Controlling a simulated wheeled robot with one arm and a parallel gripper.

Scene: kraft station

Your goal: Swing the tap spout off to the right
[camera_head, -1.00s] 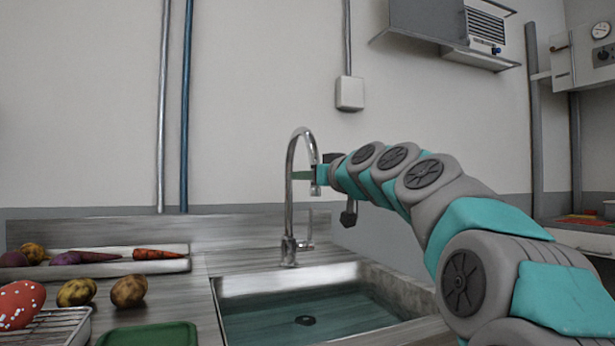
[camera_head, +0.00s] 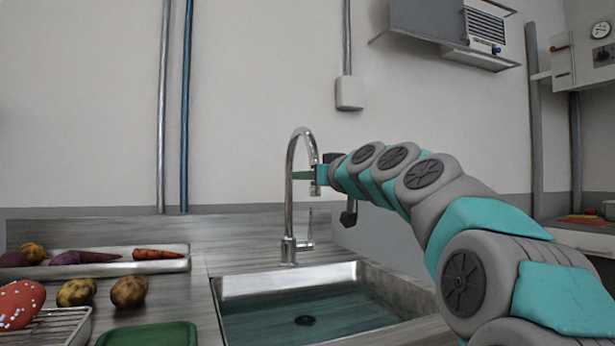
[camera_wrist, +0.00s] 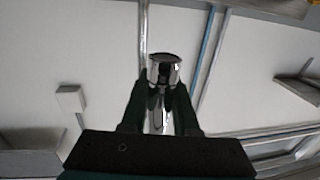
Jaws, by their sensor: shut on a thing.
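The chrome tap (camera_head: 289,210) stands upright at the back edge of the sink. Its gooseneck spout (camera_head: 303,132) arches over to the right, with the tip pointing down. My gripper (camera_head: 305,175) is at the downturned end of the spout, coming from the right. In the wrist view my gripper (camera_wrist: 160,100) has a dark finger on each side of the chrome spout (camera_wrist: 164,70) and is shut on it. The exact contact is dark and hard to see. The tap's small lever (camera_head: 309,230) is at the base on the right.
The sink basin (camera_head: 230,300) lies below the tap, with a drain. A tray of vegetables (camera_head: 182,265), loose potatoes (camera_head: 128,291), a wire rack (camera_head: 78,332) and a green board (camera_head: 150,335) are on the left counter. A wall box (camera_head: 349,93) hangs behind.

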